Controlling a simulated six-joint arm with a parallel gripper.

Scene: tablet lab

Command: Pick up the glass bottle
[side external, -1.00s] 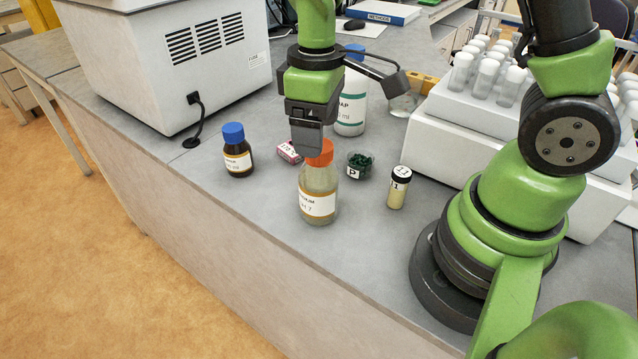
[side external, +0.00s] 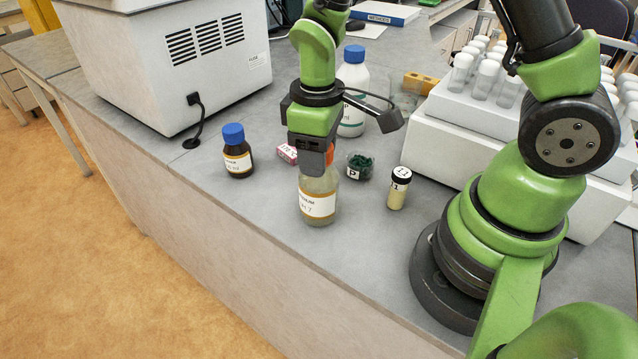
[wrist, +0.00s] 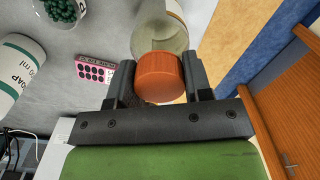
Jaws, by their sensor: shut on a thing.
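The glass bottle (side external: 318,203), clear with an orange cap and a white and orange label, stands upright on the grey bench near its front edge. My gripper (side external: 316,165) points down over the bottle and is shut on its orange cap. In the wrist view my gripper (wrist: 158,85) has one finger on each side of the orange cap (wrist: 159,77). The bottle's clear body (wrist: 160,38) shows beyond the cap. In the side view the fingers hide most of the cap. The bottle's base appears to rest on the bench.
A brown bottle with a blue cap (side external: 236,155) stands to the left. A pink blister pack (side external: 287,152) lies behind. A white soap bottle (side external: 353,75) is further back. White tube racks (side external: 450,125) fill the right.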

